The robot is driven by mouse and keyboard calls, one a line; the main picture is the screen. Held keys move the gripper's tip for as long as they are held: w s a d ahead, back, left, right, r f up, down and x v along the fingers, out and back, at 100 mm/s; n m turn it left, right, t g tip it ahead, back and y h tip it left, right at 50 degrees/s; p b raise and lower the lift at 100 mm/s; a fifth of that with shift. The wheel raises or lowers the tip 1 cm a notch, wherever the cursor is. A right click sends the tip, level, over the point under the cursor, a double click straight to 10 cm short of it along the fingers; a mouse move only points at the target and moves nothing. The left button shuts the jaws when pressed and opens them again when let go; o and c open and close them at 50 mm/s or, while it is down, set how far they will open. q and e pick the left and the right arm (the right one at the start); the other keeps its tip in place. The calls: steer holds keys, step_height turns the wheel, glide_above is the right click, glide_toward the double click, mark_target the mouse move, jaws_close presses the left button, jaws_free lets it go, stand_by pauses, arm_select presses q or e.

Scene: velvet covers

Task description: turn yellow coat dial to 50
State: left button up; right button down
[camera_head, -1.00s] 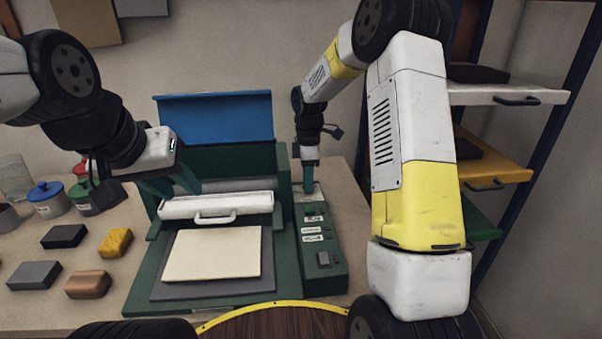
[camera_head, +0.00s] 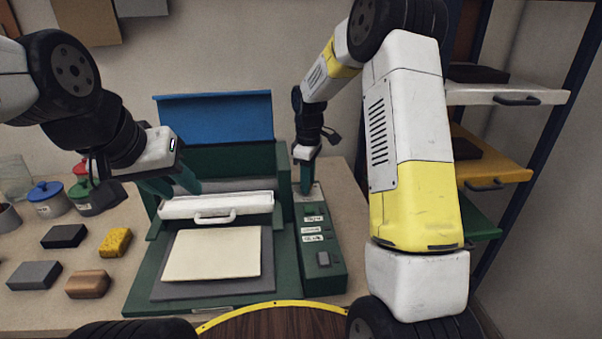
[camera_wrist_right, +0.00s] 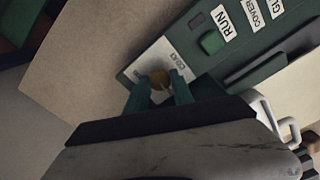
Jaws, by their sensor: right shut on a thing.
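The yellow coat dial (camera_wrist_right: 160,79) sits on a pale plate marked COAT on the green control panel (camera_wrist_right: 240,60). In the right wrist view my right gripper (camera_wrist_right: 158,86) is shut on the dial, one green finger on each side. In the head view the right gripper (camera_head: 305,184) points down at the panel's far end and hides the dial. The dial's reading is too small to tell. My left gripper (camera_head: 177,186) hangs over the left side of the green machine, near its white bar; whether it is open is unclear.
The green machine (camera_head: 215,300) with its raised blue lid (camera_head: 215,118) and a cream sheet (camera_head: 213,254) stands left of the panel. Several blocks and jars lie further left. Shelves with coloured drawers (camera_head: 495,170) stand at the right.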

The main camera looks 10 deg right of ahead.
steer(key=shift+w, duration=0.1)
steer(key=c, duration=1.1)
jaws_free()
steer(key=shift+r, duration=0.1)
step_height(320, 180, up, 8)
steer(key=shift+f, duration=0.15)
